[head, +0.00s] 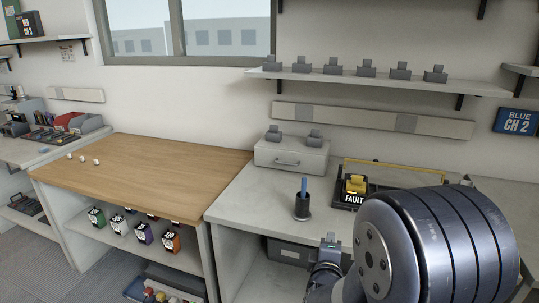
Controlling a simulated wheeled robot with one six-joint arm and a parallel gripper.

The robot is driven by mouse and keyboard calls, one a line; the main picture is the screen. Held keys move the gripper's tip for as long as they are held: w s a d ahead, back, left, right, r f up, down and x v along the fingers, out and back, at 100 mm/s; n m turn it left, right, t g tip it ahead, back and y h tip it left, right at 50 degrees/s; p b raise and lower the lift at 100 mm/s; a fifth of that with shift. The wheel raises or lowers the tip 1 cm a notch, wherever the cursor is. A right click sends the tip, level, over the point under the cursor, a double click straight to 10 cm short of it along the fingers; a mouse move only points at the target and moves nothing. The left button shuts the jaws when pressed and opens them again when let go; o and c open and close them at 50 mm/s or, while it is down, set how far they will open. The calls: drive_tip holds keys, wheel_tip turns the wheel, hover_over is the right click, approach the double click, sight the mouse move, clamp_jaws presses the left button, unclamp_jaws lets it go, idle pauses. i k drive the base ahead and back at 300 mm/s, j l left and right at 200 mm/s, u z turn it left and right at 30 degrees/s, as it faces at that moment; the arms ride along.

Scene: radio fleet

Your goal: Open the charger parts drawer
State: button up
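A light grey box-like drawer unit (278,162) stands at the back of the grey bench, against the wall. Its front has a small dark bar handle, and the front looks closed. No label on it is legible, so I cannot confirm that it is the charger parts drawer. Two grey charger-like pieces stand on its top. The dark end of my arm, probably my gripper (328,254), shows at the bottom centre, in front of and below the bench edge, well apart from the handle. My large arm joint covers the lower right.
A dark cup with a blue-handled tool (303,204) stands on the bench in front of the unit. A tray with a yellow radio tagged FAULT (355,187) is to its right. A dark bin (290,252) sits below the bench. The wooden bench (140,170) is mostly clear.

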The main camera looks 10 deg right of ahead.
sight(295, 162)
drive_tip(key=i+j, duration=0.2)
drive_tip(key=i, duration=0.25)
drive_tip(key=i+j+z, duration=0.1)
drive_tip(key=i, duration=0.35)
drive_tip(key=i+j, duration=0.3)
drive_tip(key=i, duration=0.15)
